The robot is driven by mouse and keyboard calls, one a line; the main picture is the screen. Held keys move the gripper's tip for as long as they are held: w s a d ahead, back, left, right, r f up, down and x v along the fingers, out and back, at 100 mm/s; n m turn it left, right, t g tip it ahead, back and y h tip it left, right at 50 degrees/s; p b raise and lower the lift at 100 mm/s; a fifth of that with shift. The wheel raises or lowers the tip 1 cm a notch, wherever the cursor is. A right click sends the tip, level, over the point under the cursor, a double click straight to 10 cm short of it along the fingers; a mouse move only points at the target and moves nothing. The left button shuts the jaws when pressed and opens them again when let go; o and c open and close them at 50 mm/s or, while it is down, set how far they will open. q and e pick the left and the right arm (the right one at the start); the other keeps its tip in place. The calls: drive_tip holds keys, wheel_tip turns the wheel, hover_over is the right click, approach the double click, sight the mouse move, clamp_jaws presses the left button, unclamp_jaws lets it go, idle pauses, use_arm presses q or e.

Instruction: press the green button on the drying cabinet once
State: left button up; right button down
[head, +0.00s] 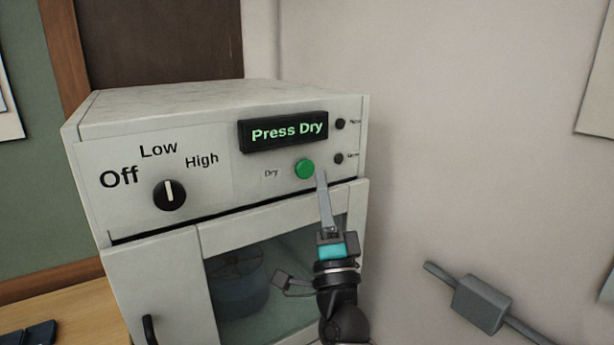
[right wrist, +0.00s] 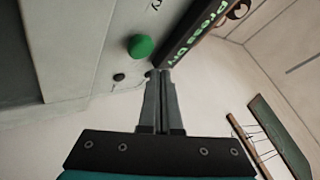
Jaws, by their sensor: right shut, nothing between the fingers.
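The drying cabinet (head: 150,125) is a white box with a lit display (head: 283,131) that reads "Press Dry" in green. The round green button (head: 305,169) sits below the display, beside a "Dry" label. It also shows in the right wrist view (right wrist: 141,46), up and left of the fingertips. My right gripper (head: 321,174) is shut and empty. Its fingertips are in front of the panel, just right of the button in the head view; I cannot tell whether they touch the panel. They also show in the right wrist view (right wrist: 159,74). My left gripper is not in view.
A black knob (head: 169,194) with Off, Low and High marks is on the panel's left. Two small black knobs (head: 340,124) are at its right edge. Below is a glass door (head: 270,285) with a round object inside. A grey box (head: 481,304) is on a bar at the lower right.

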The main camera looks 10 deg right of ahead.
sight(309, 161)
drive_tip(key=shift+w+a, duration=0.3)
drive_tip(key=shift+w, duration=0.4)
drive_tip(key=shift+w, duration=0.1)
idle(1.5)
drive_tip(key=shift+w+a+b, duration=0.15)
drive_tip(key=shift+w+b, duration=0.15)
drive_tip(key=shift+b, duration=0.05)
drive_tip(key=shift+w+a, duration=0.15)
drive_tip(key=shift+w, duration=0.3)
idle(0.7)
drive_tip(key=shift+s+d, duration=0.3)
drive_tip(key=shift+s, duration=0.55)
